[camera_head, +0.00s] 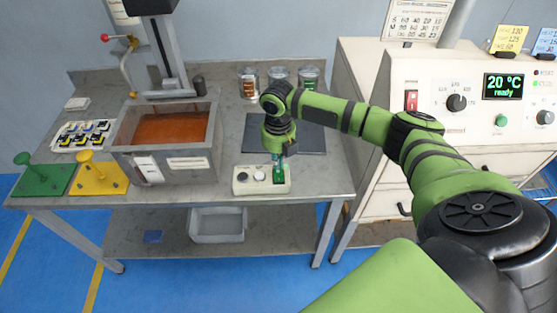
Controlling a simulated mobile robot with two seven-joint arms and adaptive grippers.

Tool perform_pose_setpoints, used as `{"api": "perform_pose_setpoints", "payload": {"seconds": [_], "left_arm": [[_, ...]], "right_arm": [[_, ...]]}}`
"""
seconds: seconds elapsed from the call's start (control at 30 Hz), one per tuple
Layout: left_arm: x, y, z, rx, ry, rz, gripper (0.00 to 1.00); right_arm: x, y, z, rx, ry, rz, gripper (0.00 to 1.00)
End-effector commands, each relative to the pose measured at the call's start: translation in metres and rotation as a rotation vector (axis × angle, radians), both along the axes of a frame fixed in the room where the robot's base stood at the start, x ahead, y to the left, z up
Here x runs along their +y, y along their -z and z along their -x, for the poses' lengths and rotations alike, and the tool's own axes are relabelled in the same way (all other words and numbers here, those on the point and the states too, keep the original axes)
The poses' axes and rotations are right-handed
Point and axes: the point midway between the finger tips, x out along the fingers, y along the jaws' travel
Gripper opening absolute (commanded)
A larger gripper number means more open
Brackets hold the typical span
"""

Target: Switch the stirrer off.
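A small cream control box (261,180) sits at the front edge of the grey table. On its top are a dark knob, a white knob (259,176) and, at the right end, a green switch (279,176). My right gripper (277,157) points down over the green switch, at or very close to it; I cannot tell if they touch. Its fingers are too small and dark to show whether they are open or shut. I cannot read the switch's position. My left gripper is not in view.
A metal tank (166,165) of orange-brown liquid stands left of the box, with a stand (166,50) behind it. Several cans (309,78) and a dark mat (312,137) lie behind my gripper. A cream oven (440,120) stands right. Green (45,178) and yellow (97,178) fixtures stand left.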

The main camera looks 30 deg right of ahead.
Motion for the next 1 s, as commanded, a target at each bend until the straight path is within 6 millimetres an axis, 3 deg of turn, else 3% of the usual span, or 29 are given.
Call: {"api": "perform_pose_setpoints", "payload": {"seconds": [1.0], "left_arm": [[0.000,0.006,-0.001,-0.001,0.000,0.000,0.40]], "right_arm": [[0.000,0.013,0.000,0.000,0.000,0.000,0.00]]}}
